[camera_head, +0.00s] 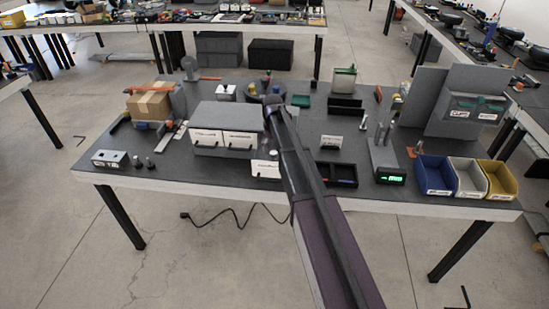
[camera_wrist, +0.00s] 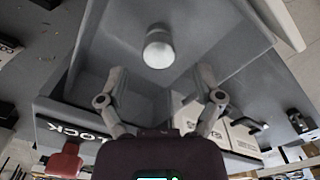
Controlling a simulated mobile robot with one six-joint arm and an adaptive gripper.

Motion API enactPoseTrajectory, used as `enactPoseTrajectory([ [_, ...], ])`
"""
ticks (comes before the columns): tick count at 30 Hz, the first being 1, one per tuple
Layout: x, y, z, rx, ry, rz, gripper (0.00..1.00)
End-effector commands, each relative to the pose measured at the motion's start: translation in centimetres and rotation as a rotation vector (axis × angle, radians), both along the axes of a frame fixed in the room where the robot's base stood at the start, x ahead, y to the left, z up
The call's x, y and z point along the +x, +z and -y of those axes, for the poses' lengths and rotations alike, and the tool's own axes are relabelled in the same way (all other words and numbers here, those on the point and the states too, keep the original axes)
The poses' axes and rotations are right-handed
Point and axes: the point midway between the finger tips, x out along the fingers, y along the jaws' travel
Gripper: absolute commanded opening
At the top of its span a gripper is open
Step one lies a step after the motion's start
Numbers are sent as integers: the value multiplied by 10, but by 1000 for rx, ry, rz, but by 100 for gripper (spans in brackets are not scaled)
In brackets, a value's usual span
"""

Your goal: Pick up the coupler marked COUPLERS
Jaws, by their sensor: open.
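My gripper (camera_wrist: 162,78) is open and empty in the wrist view, one finger on each side. A short pale cylinder with a rounded end (camera_wrist: 158,48) shows beyond the fingertips, roughly centred between them and apart from them. It lies against a grey, walled surface like a tray or drawer (camera_wrist: 262,45). I cannot read a COUPLERS mark on it. A label ending in "LOCK" (camera_wrist: 72,130) and a partly hidden white label (camera_wrist: 212,130) show by the fingers. In the head view, my arm hides much of the middle; a two-fronted drawer unit (camera_head: 227,110) stands left of it.
The table (camera_head: 130,178) also holds a cardboard box (camera_head: 150,103), a small labelled block (camera_head: 110,159), a dark tray (camera_head: 337,174), and blue (camera_head: 435,177), white (camera_head: 468,178) and yellow (camera_head: 500,180) bins. A grey panel (camera_head: 470,85) stands at the right.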

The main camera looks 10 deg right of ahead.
Motion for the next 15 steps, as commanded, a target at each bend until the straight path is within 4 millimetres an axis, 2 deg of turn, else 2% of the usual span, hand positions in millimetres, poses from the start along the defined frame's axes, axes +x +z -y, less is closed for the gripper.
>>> enactPoseTrajectory([
  [7, -1, -8, 0, 0, 0, 0, 85],
  [15, -2, -28, 1, 0, 0, 0, 85],
])
